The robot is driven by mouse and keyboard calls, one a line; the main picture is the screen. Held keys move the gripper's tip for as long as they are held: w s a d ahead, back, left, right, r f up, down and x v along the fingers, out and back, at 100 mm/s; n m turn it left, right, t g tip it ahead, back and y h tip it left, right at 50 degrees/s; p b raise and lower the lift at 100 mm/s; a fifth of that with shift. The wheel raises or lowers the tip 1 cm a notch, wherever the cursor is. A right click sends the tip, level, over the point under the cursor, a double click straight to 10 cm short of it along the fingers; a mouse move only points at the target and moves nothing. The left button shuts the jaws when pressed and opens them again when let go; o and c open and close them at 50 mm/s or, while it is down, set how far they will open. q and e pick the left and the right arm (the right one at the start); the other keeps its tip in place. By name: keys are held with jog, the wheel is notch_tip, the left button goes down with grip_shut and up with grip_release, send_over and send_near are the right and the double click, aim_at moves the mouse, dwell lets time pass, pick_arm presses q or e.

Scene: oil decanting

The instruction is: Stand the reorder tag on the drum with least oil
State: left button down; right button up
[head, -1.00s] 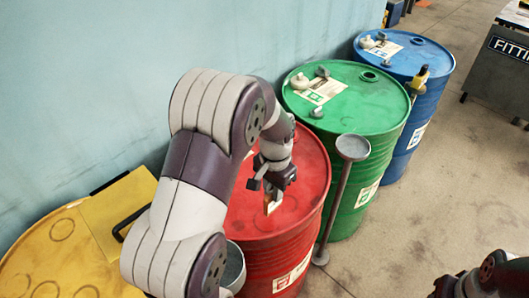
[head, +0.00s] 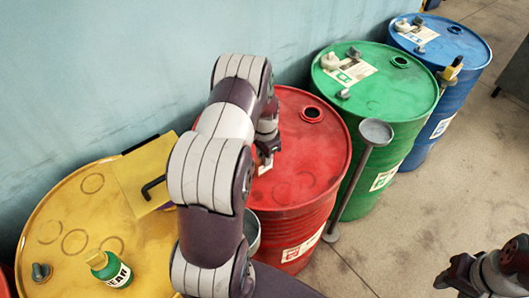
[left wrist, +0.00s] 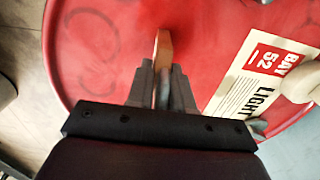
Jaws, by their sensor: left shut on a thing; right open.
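My left gripper (head: 266,150) is shut on a small orange-brown tag (left wrist: 164,52), seen nearly edge-on in the left wrist view. It holds the tag over the lid of the red drum (head: 318,165); I cannot tell whether the tag touches the lid. The red drum also fills the left wrist view (left wrist: 220,35), with a "BAY 52 LIGHT" label beside the fingers. A green drum (head: 400,110) and a blue drum (head: 455,50) stand to the right, a yellow drum (head: 60,205) to the left. Oil levels are not visible. My right gripper (head: 447,275) is open and empty at the lower right.
A grey stand with a round top (head: 375,133) is between the red and green drums. A green bottle (head: 110,270) and a yellow panel (head: 140,180) are on the yellow drum. A grey bucket (head: 252,235) is partly behind my left arm.

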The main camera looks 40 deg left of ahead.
pick_arm(q)
jog(key=shift+w+f, duration=0.3)
jog(key=shift+w, duration=0.05)
jog(key=c, duration=1)
grip_release()
jog(key=shift+w, duration=0.1)
jog(key=shift+s+r, duration=0.2)
jog(key=shift+s, duration=0.05)
jog(key=shift+r, duration=0.2)
notch_tip(320, 180, up, 12)
jog(key=f+b, duration=0.1)
jog(key=b, duration=0.2)
jog(key=s+d+n, duration=0.1)
jog(key=s+d, duration=0.3)
jog(key=d, duration=0.2)
jog(key=s+d+r+n+t, duration=0.1)
jog(key=s+d, duration=0.4)
jog(key=d, duration=0.1)
jog(key=s+d+n, duration=0.1)
jog(key=s+d, duration=0.3)
jog(key=d, duration=0.2)
jog(key=shift+s+r, duration=0.2)
jog(key=shift+r, duration=0.2)
pick_arm(e)
jog(key=f, duration=0.3)
jog(key=shift+w+f, duration=0.1)
jog(key=shift+w, duration=0.25)
